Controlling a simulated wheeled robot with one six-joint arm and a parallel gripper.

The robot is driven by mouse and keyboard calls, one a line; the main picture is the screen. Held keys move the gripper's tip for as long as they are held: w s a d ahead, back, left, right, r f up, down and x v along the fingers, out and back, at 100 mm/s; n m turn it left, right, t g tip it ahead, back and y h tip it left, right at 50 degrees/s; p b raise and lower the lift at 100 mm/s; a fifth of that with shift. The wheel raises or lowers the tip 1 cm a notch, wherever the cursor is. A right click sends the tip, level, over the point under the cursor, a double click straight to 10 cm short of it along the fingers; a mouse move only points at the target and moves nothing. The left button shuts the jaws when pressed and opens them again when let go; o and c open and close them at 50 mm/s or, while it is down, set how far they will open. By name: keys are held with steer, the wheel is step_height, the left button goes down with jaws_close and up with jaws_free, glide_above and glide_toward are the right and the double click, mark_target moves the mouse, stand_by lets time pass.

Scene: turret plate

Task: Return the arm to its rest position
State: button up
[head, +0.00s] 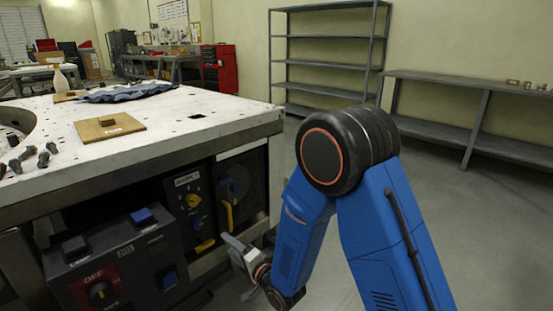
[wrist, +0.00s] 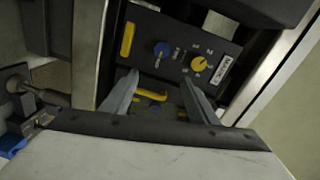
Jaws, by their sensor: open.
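My gripper (head: 232,246) is at the end of my blue arm, low in front of the cabinet under the white worktable (head: 190,116). In the wrist view my gripper (wrist: 160,84) shows two grey fingers spread apart with nothing between them. Beyond the fingers is a dark control panel (wrist: 178,35) with a yellow knob, a blue knob and yellow handles. The same panel (head: 183,205) shows in the head view, just left of my gripper. I cannot tell whether the fingers touch anything.
A black box with an OFF dial (head: 98,291) stands left of my gripper. A wooden board (head: 109,126), a blue cloth (head: 128,92) and several bolts lie on the tabletop. Empty shelves (head: 328,62) and a long bench (head: 470,80) stand behind. The floor at right is clear.

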steer(key=w+d+r+n+h, duration=0.1)
steer(key=d+r+h, duration=0.4)
steer(key=d, duration=0.7)
steer(key=w+d+r+n+h, duration=0.1)
steer(key=w+d+r+h, duration=0.15)
steer(key=d+r, duration=0.65)
steer(key=s+d+r+n+g+h, duration=0.1)
steer(key=s+d+h, duration=0.1)
steer(key=s+d, duration=0.45)
steer(key=s+d+r+n+g+h, duration=0.1)
steer(key=s+d+g, duration=0.15)
steer(key=d, duration=0.65)
steer(key=s+d+g, duration=0.1)
steer(key=s+d, duration=0.3)
steer(key=s, duration=0.4)
steer(key=s+d+r+n+g+h, duration=0.1)
steer(key=s+d, duration=0.2)
steer(key=s, duration=0.5)
steer(key=s+d+n+g+h, duration=0.1)
steer(key=s+d, duration=0.3)
steer(key=s, duration=0.5)
steer(key=shift+d+r, duration=0.25)
steer(key=shift+d, duration=0.05)
